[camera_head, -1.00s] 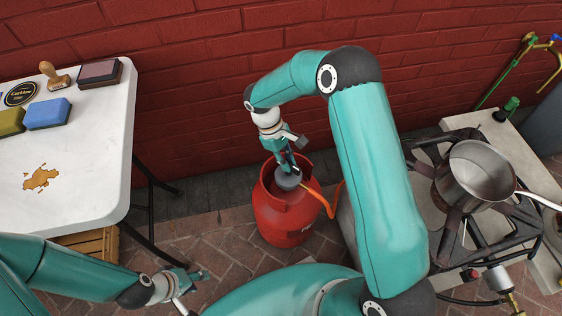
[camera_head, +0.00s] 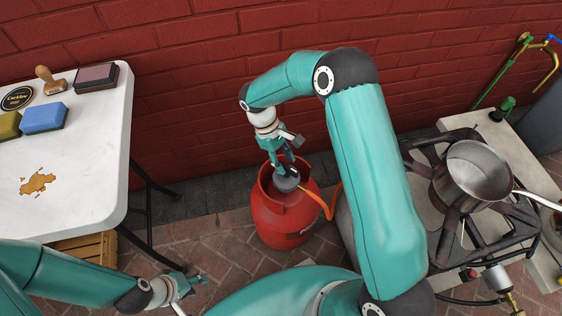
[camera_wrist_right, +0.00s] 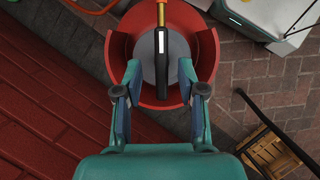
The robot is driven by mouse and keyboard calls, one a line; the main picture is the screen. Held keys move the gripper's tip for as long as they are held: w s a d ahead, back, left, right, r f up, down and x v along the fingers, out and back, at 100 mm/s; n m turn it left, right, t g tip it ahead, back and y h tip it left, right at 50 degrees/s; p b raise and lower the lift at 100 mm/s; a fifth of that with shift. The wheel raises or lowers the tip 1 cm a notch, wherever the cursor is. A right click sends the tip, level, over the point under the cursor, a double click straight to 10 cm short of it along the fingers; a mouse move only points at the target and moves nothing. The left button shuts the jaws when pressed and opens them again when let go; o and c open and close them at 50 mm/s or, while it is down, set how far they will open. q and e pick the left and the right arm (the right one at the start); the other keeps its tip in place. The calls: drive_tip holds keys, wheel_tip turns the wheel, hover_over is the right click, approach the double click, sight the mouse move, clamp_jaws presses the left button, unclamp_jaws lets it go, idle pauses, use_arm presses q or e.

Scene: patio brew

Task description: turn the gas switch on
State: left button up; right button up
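The red gas bottle (camera_head: 285,224) stands on the brick paving by the wall. A grey regulator (camera_head: 287,182) sits on its top, with an orange hose leaving it. My right gripper (camera_head: 284,162) points down at the bottle's top. In the right wrist view its two fingers (camera_wrist_right: 161,108) are apart. A black switch lever (camera_wrist_right: 162,78) with a white mark lies in line with the gap between them, and no finger visibly touches it. The bottle's red collar (camera_wrist_right: 117,52) surrounds it. My left gripper (camera_head: 195,290) is low at the left, empty, with its fingers apart.
A white table (camera_head: 90,150) with stamp, pads, sponges and a brown spill is at the left. A wooden crate (camera_head: 85,247) is below it. A burner stand with a steel pot (camera_head: 477,175) is at the right. The orange hose (camera_head: 317,198) runs right from the bottle.

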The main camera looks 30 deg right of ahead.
drive_tip(key=v, duration=1.1)
drive_tip(key=shift+w, duration=0.1)
